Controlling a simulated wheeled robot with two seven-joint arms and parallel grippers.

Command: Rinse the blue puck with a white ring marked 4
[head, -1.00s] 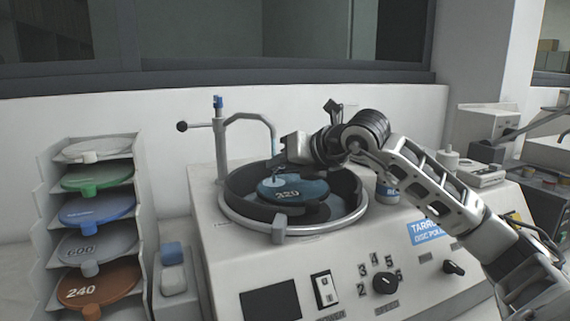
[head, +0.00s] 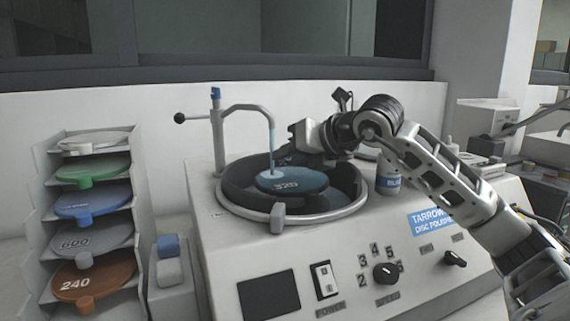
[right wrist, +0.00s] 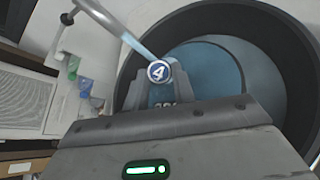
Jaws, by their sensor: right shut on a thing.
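The blue puck with a white ring marked 4 (right wrist: 158,71) shows face-on in the right wrist view, between the fingertips of my right gripper (right wrist: 158,88). The gripper is shut on it. In the head view my right gripper (head: 284,158) is over the polisher bowl, just right of the water stream; the puck cannot be made out there. A thin blue water stream (head: 271,150) falls from the spout (head: 258,110) onto the blue disc marked 320 (head: 290,181). In the wrist view the stream comes down close to the puck; whether it touches is unclear. My left gripper is not in view.
The bowl's metal rim (head: 317,213) surrounds the disc. A rack (head: 141,215) of coloured discs stands at left. A blue-topped block (head: 168,245) is beside it. A labelled bottle (head: 389,175) stands right of the bowl, near my right arm. Knobs and a switch are on the front panel.

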